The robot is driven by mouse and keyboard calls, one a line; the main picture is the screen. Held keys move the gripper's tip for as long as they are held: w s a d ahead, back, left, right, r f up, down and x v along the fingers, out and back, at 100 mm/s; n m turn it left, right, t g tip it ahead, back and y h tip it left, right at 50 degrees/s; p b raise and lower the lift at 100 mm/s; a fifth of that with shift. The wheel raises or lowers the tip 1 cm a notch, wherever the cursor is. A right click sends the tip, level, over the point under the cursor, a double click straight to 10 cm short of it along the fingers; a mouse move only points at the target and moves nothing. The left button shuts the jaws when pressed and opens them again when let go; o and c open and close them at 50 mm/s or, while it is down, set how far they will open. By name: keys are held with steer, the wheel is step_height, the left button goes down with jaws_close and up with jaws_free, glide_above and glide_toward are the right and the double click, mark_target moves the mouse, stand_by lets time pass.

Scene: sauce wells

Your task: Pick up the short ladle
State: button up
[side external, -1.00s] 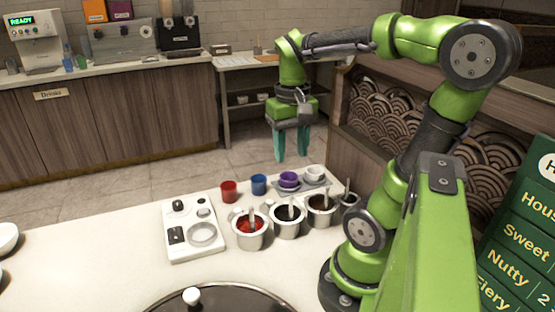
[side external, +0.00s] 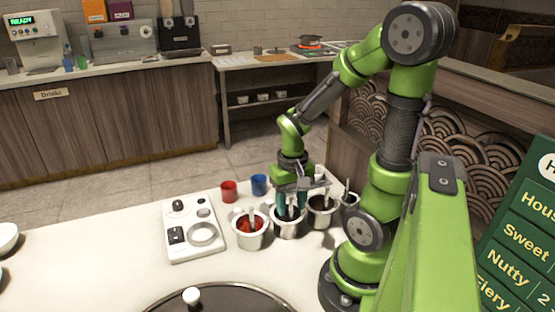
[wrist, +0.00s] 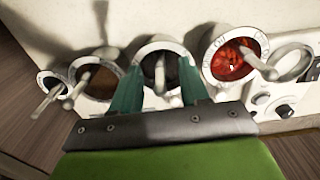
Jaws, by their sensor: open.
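My gripper (side external: 291,207) is open and low over the middle sauce pot (side external: 286,232), which holds dark sauce. In the wrist view its two teal fingers (wrist: 160,80) stand either side of the pale ladle handle (wrist: 160,73) in that pot, with the handle between them and not gripped. Other ladles stand in the red sauce pot (side external: 249,238), the brown sauce pot (side external: 322,215) and the small pot at the end (side external: 350,206). They also show in the wrist view, by the red sauce (wrist: 228,60) and the brown sauce (wrist: 100,82). I cannot tell which ladle is shortest.
The neighbouring pots stand close on both sides of my gripper. A white panel with knobs (side external: 192,228) is left of the pots. A red cup (side external: 228,191) and a blue cup (side external: 259,185) stand behind them. A dark round lid (side external: 220,302) is in front; the counter's left is mostly clear.

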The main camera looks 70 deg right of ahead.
steer(key=shift+f, duration=0.5)
jaws_close()
step_height(320, 180, up, 10)
steer(key=shift+r, duration=0.1)
stand_by(0.4)
